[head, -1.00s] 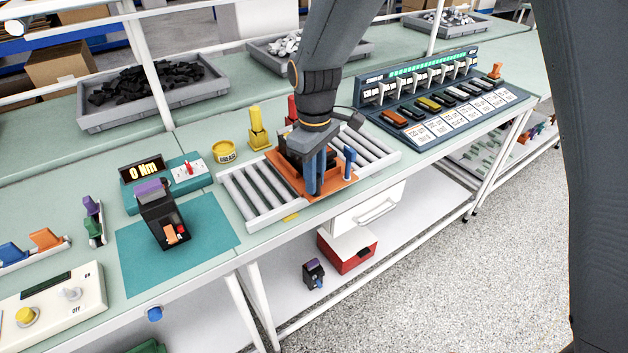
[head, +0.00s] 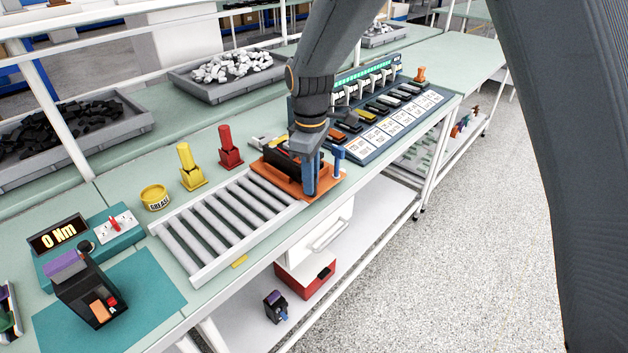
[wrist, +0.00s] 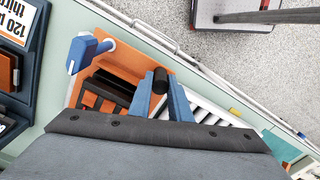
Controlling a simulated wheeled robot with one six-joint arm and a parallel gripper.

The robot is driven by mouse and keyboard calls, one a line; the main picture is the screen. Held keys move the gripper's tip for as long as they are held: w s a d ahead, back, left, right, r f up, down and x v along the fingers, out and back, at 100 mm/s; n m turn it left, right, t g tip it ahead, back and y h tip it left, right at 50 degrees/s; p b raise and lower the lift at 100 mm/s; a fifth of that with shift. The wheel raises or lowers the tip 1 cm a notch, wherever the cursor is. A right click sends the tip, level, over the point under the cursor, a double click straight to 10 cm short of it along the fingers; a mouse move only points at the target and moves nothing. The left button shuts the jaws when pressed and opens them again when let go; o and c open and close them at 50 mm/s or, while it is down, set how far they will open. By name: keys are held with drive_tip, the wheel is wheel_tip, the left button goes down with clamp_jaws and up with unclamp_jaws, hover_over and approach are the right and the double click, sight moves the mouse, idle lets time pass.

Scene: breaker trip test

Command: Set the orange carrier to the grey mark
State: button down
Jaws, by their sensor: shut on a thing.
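The orange carrier (head: 325,190) sits at the right end of the roller track (head: 225,215), with a black block (head: 283,160) on it. A blue lever-like piece (head: 338,160) stands at its right side. My gripper (head: 311,182) points down at the carrier's front edge. In the wrist view its blue fingers (wrist: 165,100) are shut around a black round post (wrist: 161,78) beside the orange plate (wrist: 120,62). I cannot make out a grey mark; the arm and carrier hide part of the track.
A breaker panel (head: 375,115) stands just right of the carrier. Behind the track are a yellow clamp (head: 190,168), a red clamp (head: 230,148) and a grease tin (head: 155,196). A torque tester (head: 85,245) is at left. The left rollers are clear.

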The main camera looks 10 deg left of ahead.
drive_tip(key=shift+w+r, duration=0.15)
drive_tip(key=shift+w, duration=0.05)
drive_tip(key=c, duration=1.9)
unclamp_jaws()
drive_tip(key=shift+w, duration=0.1)
drive_tip(key=shift+d, duration=0.1)
wheel_tip(320, 180, up, 8)
drive_tip(key=shift+f+b, duration=0.15)
drive_tip(key=shift+b, duration=0.8)
